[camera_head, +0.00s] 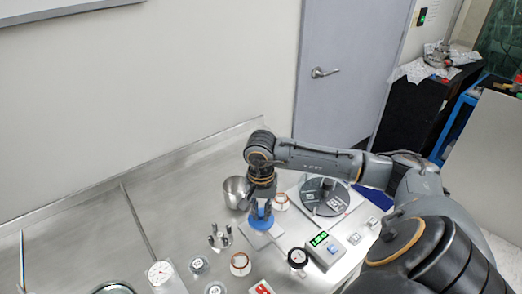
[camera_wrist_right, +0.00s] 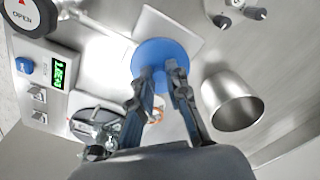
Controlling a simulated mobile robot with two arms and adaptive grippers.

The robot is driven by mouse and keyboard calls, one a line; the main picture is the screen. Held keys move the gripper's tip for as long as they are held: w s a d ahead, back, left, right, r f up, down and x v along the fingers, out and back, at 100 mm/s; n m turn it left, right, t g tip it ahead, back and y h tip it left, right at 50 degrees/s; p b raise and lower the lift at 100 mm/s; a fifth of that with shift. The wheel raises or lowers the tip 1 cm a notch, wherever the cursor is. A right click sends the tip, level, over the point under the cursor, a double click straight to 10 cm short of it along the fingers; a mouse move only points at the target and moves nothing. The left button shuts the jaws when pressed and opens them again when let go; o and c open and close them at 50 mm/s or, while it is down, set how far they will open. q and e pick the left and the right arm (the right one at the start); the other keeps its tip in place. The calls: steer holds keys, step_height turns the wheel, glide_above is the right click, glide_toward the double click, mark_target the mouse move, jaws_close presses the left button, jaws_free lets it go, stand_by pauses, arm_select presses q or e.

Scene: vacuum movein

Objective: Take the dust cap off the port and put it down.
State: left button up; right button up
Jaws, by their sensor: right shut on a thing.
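The blue round dust cap (camera_head: 260,223) is gripped between the fingers of my right gripper (camera_head: 262,208). In the right wrist view the cap (camera_wrist_right: 158,51) lies at the ends of the two fingers (camera_wrist_right: 167,73), which are shut on it. The cap is over a pale square plate (camera_head: 263,240), which also shows in the wrist view (camera_wrist_right: 184,27). I cannot tell whether the cap touches the plate. My left gripper is not in view.
A metal cup (camera_head: 236,192) stands close left of the gripper. A pronged metal holder (camera_head: 220,238), ringed fittings (camera_head: 240,263) and a box with a green display (camera_head: 325,248) stand nearby. The bench (camera_head: 160,210) is clear at the back left.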

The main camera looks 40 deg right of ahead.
steer(key=shift+r, duration=0.1)
steer(key=shift+r+b, duration=0.65)
steer(key=shift+b, duration=0.05)
steer(key=shift+w+d+r+b, duration=0.1)
steer(key=shift+r+b, duration=0.4)
steer(key=shift+r, duration=0.2)
steer(key=s+a+r, duration=0.9)
steer(key=a+r, duration=0.1)
steer(key=r, duration=0.3)
steer(key=shift+s+a, duration=0.25)
steer(key=shift+a, duration=0.1)
steer(key=shift+w, duration=0.1)
